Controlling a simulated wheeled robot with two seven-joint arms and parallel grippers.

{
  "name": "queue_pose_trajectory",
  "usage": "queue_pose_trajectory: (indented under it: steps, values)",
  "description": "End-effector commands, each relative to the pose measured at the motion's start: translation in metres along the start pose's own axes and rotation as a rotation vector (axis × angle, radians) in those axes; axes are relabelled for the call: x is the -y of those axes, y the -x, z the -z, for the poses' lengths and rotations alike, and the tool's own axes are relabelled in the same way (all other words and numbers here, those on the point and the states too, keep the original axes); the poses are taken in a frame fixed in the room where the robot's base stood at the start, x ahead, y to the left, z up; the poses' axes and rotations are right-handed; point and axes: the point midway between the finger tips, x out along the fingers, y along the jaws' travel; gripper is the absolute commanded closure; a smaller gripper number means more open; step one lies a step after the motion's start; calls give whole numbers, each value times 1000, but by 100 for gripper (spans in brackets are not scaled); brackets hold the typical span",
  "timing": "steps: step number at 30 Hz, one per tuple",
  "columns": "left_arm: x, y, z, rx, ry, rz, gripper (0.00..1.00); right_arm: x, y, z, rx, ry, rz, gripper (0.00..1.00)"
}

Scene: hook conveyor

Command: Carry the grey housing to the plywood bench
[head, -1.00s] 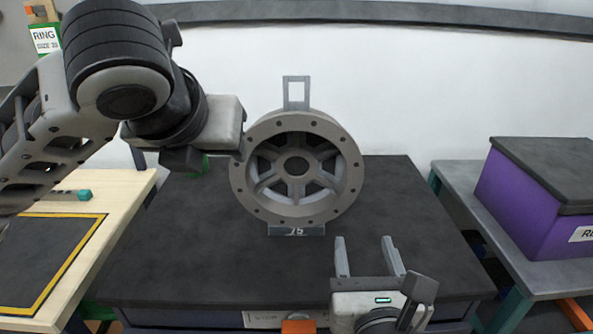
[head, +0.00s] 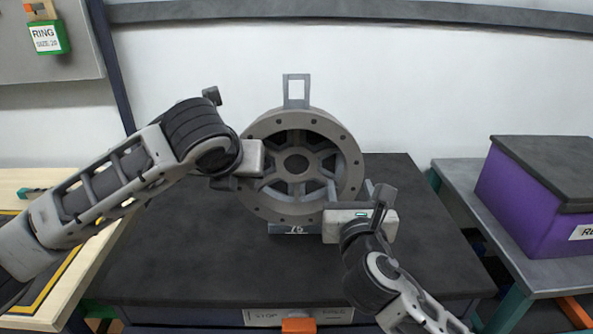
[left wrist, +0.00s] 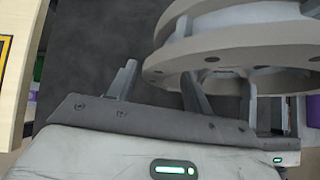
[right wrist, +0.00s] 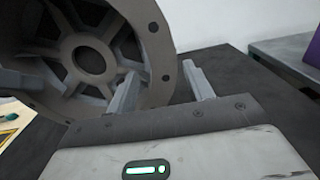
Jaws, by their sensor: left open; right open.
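The grey housing (head: 297,164), a round flanged wheel shape with spokes and a bracket on top, stands upright on the dark-topped table. My left gripper (head: 238,170) is open at its left rim; in the left wrist view one finger lies outside the rim and the other overlaps it. My right gripper (head: 352,190) is open at its lower right rim; in the right wrist view its fingers (right wrist: 160,85) lie on either side of the rim edge. Contact cannot be told. The plywood bench (head: 80,270) is at the left, partly hidden by my left arm.
The dark table (head: 190,265) has bare room around the housing. A purple box (head: 520,200) with a dark lid stands on a grey table (head: 455,185) at the right. A green RING lock (head: 48,38) hangs at the upper left. The bench carries a yellow-edged dark mat.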

Motion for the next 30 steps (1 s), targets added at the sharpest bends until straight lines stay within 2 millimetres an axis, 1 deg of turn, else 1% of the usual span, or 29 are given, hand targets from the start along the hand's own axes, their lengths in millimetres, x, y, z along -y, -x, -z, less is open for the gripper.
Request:
queue_pose_trajectory:
  steps: [1,3,6,16,17,18,20,21,22,30]
  values:
    - [0,-6,0,-2,1,-1,50,0,-6,0,-1,0,1,48]
    - [0,-12,0,-1,0,0,50,0,-12,0,0,0,0,48]
    - [0,-17,0,-1,-1,1,50,0,-17,0,-1,0,0,48]
    - [0,-19,0,0,-1,1,50,0,-19,0,-1,0,0,48]
    - [0,-19,0,0,-1,1,58,0,-19,0,-1,0,0,57]
    - [0,-19,0,0,-1,0,69,0,-19,0,-1,0,0,68]
    - [0,-19,0,0,-1,0,86,0,-19,0,-1,0,0,84]
    - [0,-19,0,0,-1,0,97,0,-19,0,-1,0,0,96]
    - [0,-19,0,0,-1,0,100,0,-19,0,-1,1,0,100]
    - [0,-19,0,1,0,0,100,1,-19,1,-2,4,3,100]
